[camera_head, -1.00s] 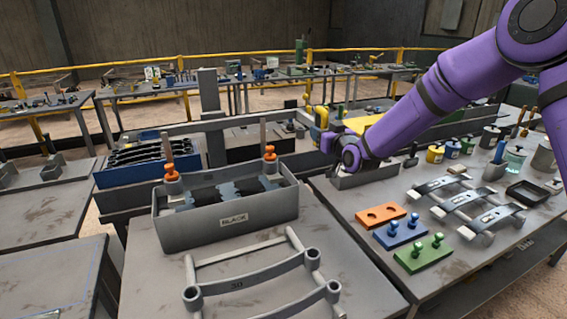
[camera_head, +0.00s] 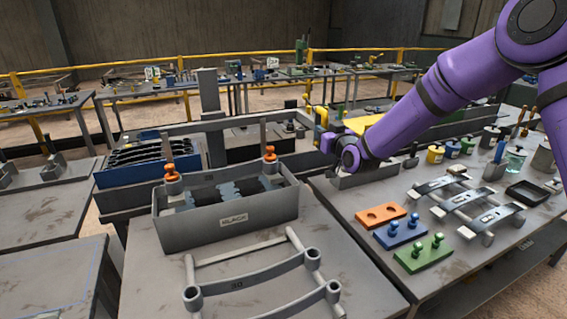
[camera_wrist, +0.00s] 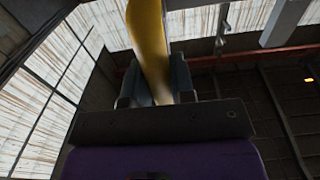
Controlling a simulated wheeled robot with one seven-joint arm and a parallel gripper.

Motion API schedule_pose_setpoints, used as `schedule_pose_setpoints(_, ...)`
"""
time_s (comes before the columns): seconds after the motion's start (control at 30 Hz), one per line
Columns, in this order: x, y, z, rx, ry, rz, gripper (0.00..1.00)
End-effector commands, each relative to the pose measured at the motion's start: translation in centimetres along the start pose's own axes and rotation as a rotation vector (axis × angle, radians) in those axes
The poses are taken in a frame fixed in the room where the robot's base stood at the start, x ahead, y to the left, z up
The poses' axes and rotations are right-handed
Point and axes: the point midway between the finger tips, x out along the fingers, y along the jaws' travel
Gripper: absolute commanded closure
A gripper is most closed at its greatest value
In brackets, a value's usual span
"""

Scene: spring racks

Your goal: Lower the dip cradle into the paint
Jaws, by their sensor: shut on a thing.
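In the head view the yellow bar (camera_head: 321,116) stands behind and to the right of the tank. The fingers there are small and partly hidden.
A grey frame (camera_head: 249,282) marked 30 lies in front of the tank. The right table holds orange (camera_head: 380,216), blue (camera_head: 401,231) and green (camera_head: 422,253) blocks, leaf-spring parts (camera_head: 490,219) and paint pots. A blue crate (camera_head: 148,172) stands behind left.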

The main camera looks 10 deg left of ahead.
Motion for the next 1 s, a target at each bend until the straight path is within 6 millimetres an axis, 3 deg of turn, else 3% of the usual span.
schedule_pose_setpoints(1.0, -0.1, 0.0, 5.4, 0.000, -0.004, 0.000, 1.00)
